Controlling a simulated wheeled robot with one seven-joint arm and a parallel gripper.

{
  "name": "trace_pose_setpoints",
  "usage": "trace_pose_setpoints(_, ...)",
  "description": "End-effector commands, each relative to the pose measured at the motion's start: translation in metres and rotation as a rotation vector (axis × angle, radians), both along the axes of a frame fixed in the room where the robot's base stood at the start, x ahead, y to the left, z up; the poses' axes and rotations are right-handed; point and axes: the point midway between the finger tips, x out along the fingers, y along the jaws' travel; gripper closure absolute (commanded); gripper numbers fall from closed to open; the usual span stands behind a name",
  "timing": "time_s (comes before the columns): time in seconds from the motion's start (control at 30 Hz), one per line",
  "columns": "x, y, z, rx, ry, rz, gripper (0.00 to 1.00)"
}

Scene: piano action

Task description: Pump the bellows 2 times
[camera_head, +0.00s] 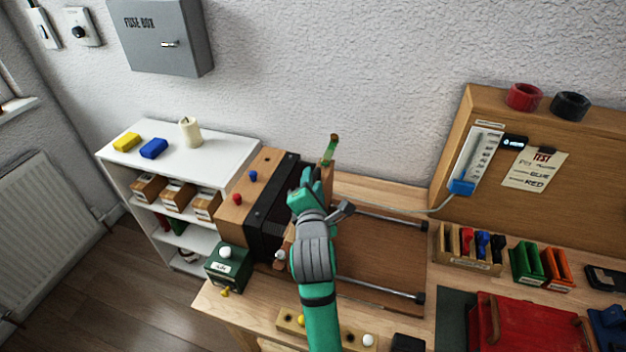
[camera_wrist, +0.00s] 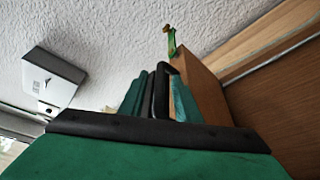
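The bellows stands on the bench left of centre in the head view. It has a fixed wooden end (camera_head: 236,212), black folds (camera_head: 268,222) that look narrow, and a wooden moving board (camera_head: 329,178) on the right, partly hidden by my arm. My gripper (camera_head: 305,190) is at that board. In the wrist view, the black handle (camera_wrist: 163,75) on the board (camera_wrist: 205,90) lies between my two teal fingers (camera_wrist: 160,97), which look closed around it. The fingers' contact with the handle is hidden in the head view.
Two metal rails (camera_head: 380,215) run right from the bellows. A white gauge with a blue base (camera_head: 462,187) hangs on the back panel, with a tube to the bellows. A green box (camera_head: 226,265) stands at the bench's left. A red case (camera_head: 525,325) lies at the right.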

Motion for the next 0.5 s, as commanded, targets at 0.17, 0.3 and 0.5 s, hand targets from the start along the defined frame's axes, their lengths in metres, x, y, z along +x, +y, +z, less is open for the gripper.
trace_pose_setpoints(0.17, 0.0126, 0.0000, -0.0030, 0.001, 0.000, 0.000, 0.70)
trace_pose_setpoints(0.3, 0.0148, 0.0000, -0.0033, 0.001, 0.000, 0.000, 0.70)
trace_pose_setpoints(0.5, 0.0146, -0.0011, -0.0034, 0.001, 0.000, -0.002, 0.75)
